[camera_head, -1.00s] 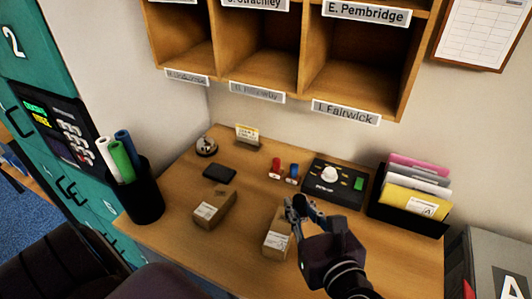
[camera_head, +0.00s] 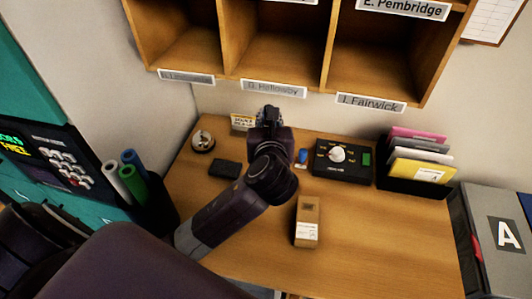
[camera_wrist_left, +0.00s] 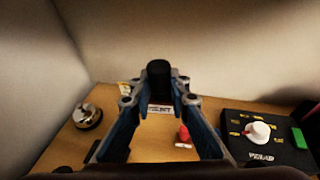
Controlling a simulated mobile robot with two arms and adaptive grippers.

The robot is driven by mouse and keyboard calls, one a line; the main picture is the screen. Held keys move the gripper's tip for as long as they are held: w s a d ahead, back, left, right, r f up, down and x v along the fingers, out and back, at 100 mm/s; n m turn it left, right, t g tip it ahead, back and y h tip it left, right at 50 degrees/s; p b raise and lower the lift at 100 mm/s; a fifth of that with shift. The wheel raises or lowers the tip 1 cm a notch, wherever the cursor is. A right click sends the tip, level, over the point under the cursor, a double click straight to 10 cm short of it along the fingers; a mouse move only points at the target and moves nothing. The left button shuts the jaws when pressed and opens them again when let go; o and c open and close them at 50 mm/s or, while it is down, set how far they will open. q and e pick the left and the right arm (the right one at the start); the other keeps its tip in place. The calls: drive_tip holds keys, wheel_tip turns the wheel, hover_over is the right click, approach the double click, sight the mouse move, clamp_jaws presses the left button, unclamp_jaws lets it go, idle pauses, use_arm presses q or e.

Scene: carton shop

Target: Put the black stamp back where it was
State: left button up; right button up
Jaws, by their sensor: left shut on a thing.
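The black stamp (camera_wrist_left: 158,80) shows in the left wrist view, upright between the fingertips, with a white lettered label at its lower end. My left gripper (camera_wrist_left: 159,98) is shut on it. In the head view my left gripper (camera_head: 268,112) reaches to the back of the desk, near the wall, and its wrist hides the stamp. The red stamp (camera_wrist_left: 184,134) stands on the desk to the right of the held stamp in the wrist view. The blue stamp (camera_head: 302,157) stands just right of my wrist in the head view. My right gripper is not in view.
A bell (camera_head: 203,141), a small card sign (camera_head: 243,122) and a black pad (camera_head: 225,169) lie left of my wrist. A control box (camera_head: 342,160) and file holder (camera_head: 412,184) stand right. A carton (camera_head: 307,222) sits in front. Wooden pigeonholes (camera_head: 276,88) hang above.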

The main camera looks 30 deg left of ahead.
sight(265, 112)
use_arm(q)
drive_tip(key=w+a, duration=0.1)
drive_tip(key=w+a+f+m+h, duration=0.1)
drive_tip(key=shift+w+a+f+p, duration=0.25)
drive_tip(key=shift+w+f+p, duration=0.05)
drive_tip(key=shift+p, duration=0.1)
drive_tip(key=shift+t, duration=0.3)
wheel_tip(265, 112, down, 11)
drive_tip(key=shift+r, duration=0.1)
drive_tip(key=shift+f+b, duration=0.3)
drive_tip(key=shift+f, duration=2.05)
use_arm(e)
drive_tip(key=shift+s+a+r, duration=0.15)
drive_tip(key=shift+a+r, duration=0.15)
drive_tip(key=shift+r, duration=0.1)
use_arm(q)
drive_tip(key=shift+f, duration=0.1)
drive_tip(key=o, duration=0.8)
drive_tip(key=shift+c, duration=0.2)
drive_tip(key=shift+o, duration=0.8)
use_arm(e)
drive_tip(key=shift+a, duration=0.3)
